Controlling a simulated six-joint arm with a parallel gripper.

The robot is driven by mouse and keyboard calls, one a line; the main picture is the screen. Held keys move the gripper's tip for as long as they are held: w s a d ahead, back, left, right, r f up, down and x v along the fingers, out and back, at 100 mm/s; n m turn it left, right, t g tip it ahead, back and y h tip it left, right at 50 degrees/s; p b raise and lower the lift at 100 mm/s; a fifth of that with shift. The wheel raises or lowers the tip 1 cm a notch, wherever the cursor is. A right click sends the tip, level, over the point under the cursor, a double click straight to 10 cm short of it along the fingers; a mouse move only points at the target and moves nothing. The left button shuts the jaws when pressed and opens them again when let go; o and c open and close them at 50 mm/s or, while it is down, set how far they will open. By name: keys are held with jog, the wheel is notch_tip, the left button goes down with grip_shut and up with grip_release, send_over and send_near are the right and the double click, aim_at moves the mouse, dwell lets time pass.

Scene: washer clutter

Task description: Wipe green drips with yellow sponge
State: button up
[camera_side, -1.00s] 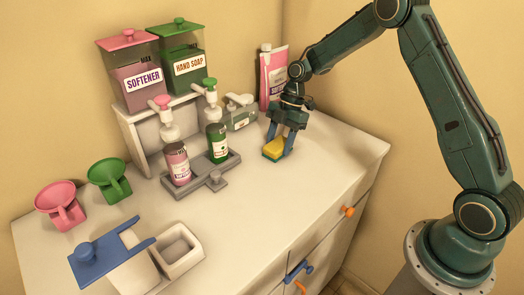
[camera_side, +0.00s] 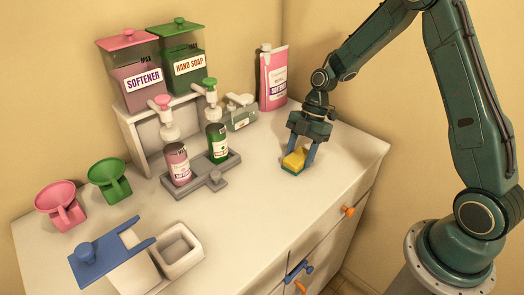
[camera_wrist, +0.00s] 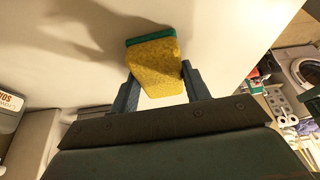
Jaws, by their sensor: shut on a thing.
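My gripper (camera_side: 303,154) is shut on the yellow sponge (camera_side: 294,160), which has a green layer on its underside. The sponge is at the right part of the white counter top, at or very near its surface; I cannot tell whether it touches. In the wrist view the sponge (camera_wrist: 154,68) sits between the two blue-grey fingers, its green edge facing away from the gripper. I make out no green drips on the counter in either view; any under the sponge are hidden.
A grey tray (camera_side: 216,186) holds a pink and a green pump bottle (camera_side: 218,146) left of my gripper. A pink refill pouch (camera_side: 274,80) stands behind. Softener and hand soap tanks sit on a rack. The counter (camera_side: 262,225) is clear in front of the sponge.

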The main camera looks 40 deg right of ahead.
jog(key=shift+r, duration=4.1)
